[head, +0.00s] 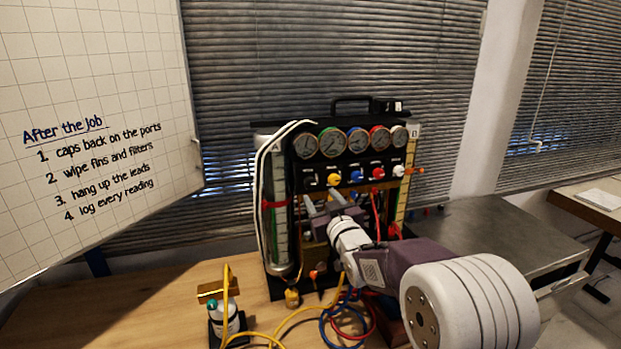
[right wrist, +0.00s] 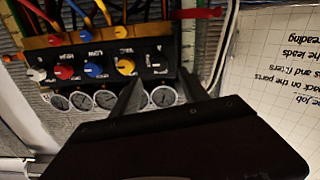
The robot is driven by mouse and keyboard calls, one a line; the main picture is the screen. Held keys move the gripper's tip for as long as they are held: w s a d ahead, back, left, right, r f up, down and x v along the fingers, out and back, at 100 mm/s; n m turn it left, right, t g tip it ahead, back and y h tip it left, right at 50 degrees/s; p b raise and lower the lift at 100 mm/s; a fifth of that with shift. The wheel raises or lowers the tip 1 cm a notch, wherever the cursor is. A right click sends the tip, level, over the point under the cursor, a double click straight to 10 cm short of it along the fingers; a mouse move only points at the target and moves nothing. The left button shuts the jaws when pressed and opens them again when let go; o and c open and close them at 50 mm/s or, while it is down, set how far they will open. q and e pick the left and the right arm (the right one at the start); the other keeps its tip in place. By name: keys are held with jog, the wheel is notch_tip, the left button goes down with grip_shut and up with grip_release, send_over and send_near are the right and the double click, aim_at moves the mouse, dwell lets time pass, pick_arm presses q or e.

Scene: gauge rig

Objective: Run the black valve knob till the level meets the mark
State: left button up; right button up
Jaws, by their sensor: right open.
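The gauge rig (head: 345,157) stands on the wooden bench, with a row of coloured knobs under its dials. The black valve knob (head: 309,182) is at the left end of that row. It is hard to make out against the dark panel (right wrist: 145,58) in the right wrist view. My right gripper (head: 325,203) is open just below and in front of the black and yellow knobs, apparently empty. In the right wrist view its fingers (right wrist: 160,90) point at the panel's black-knob end. A sight tube (head: 281,235) with a red band (head: 274,204) stands left; its level is unclear. My left gripper is not in view.
Yellow (head: 334,179), blue (head: 356,175), red (head: 378,173) and white (head: 399,170) knobs sit close together. White hoses (head: 262,180) arch over the left tube. A whiteboard (head: 95,110) is at left.

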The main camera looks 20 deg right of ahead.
aim_at(311, 184)
jog(key=w+p, duration=0.3)
jog(key=w, duration=0.6)
jog(key=shift+a+f, duration=0.1)
jog(key=shift+a, duration=0.05)
jog(key=shift+c, duration=0.2)
